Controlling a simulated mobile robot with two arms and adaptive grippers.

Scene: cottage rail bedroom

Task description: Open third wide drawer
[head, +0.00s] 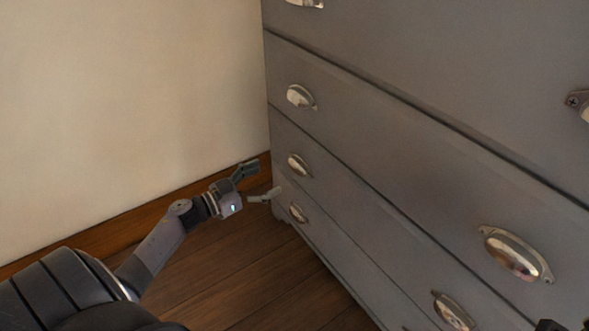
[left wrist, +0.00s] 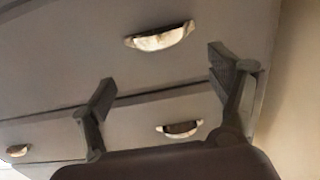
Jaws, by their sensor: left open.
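A grey chest of drawers (head: 400,130) fills the right of the head view, with wide drawers stacked above each other and metal cup handles. Left-side handles show high up (head: 300,97), in the middle (head: 298,165) and low down (head: 298,213). All visible drawers look shut. Which one counts as third cannot be told, as the top is out of frame. My left gripper (head: 260,182) is open and empty, beside the chest's left edge near the lower handles. In the left wrist view its spread fingers (left wrist: 161,74) face the drawer fronts, apart from a nearby handle (left wrist: 160,37).
A cream wall (head: 130,110) with a wooden baseboard (head: 130,218) stands left of the chest. Bare wooden floor (head: 270,280) lies in front. Right-side handles (head: 515,253) also stick out. A dark part at the bottom right edge is too cut off to identify.

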